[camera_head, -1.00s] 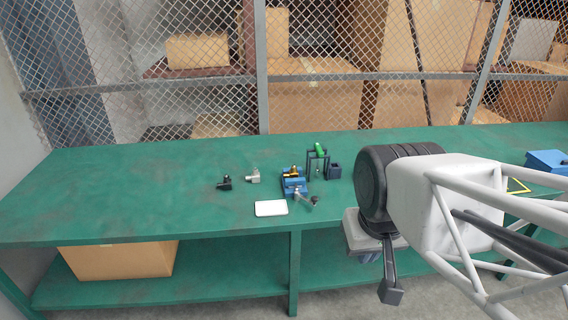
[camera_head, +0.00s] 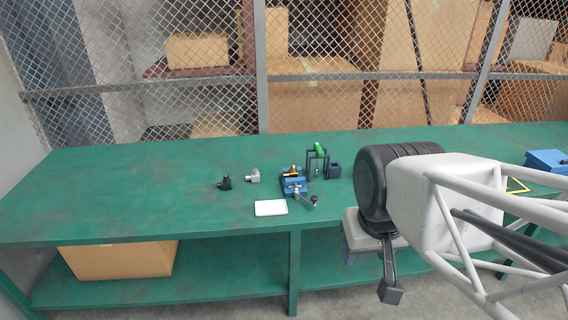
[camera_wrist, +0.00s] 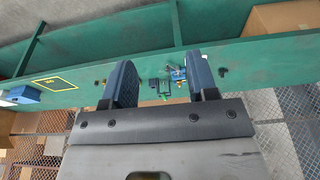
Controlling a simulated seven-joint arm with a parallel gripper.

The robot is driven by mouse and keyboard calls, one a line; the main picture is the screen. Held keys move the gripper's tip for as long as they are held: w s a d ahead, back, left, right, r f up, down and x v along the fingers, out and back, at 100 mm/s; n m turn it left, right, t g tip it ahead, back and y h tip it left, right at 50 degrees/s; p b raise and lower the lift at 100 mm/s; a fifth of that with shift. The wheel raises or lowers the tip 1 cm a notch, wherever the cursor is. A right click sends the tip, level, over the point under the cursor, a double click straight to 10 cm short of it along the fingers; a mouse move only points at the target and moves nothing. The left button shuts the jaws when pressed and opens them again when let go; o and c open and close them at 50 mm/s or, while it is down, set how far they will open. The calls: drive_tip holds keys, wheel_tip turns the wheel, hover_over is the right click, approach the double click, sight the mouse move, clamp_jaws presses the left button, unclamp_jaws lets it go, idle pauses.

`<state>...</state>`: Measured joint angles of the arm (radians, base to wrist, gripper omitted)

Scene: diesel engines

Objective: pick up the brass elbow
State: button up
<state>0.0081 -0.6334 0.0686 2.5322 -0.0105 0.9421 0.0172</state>
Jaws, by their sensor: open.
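A small brass-coloured piece (camera_head: 293,173), which looks like the brass elbow, is at the blue vise (camera_head: 294,186) on the green bench. It is too small to tell whether it is clamped or lies on top. In the wrist view the blue vise (camera_wrist: 178,73) shows small and far off, between my two fingers. My gripper (camera_wrist: 161,65) is open with nothing between its fingers. In the head view it hangs in front of the bench, well to the right of the vise and apart from it.
A black fitting (camera_head: 224,183) and a pale grey fitting (camera_head: 253,176) lie left of the vise. A white plate (camera_head: 271,208) lies in front. A dark stand (camera_head: 309,162) with a green-handled tool (camera_head: 319,148) and a dark cup (camera_head: 334,171) stand behind right. The bench's left (camera_head: 110,190) is clear.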

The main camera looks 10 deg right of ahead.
idle(0.3)
drive_tip(key=w+a+f+t, duration=0.2)
drive_tip(key=w, duration=1.2)
drive_tip(key=w+a+f+m+t+y, duration=0.1)
drive_tip(key=w+t, duration=0.1)
drive_tip(key=w, duration=1.1)
drive_tip(key=w+a+f+t, duration=0.2)
drive_tip(key=w, duration=1.2)
drive_tip(key=w+f+m+t+h, duration=0.1)
drive_tip(key=w+f, duration=0.4)
drive_tip(key=w, duration=0.3)
drive_tip(key=w+f+t+h, duration=0.1)
drive_tip(key=w+f+t, duration=0.1)
drive_tip(key=w+f, duration=0.45)
drive_tip(key=m+t+h, duration=0.1)
drive_tip(key=m+h, duration=0.1)
drive_tip(key=h, duration=0.1)
approach(290, 172)
drive_tip(key=w+d+r, duration=0.1)
drive_tip(key=w+r, duration=0.1)
drive_tip(key=shift+w+d+f+h, duration=0.3)
drive_tip(key=shift+w+f, duration=0.05)
drive_tip(key=shift+f, duration=0.05)
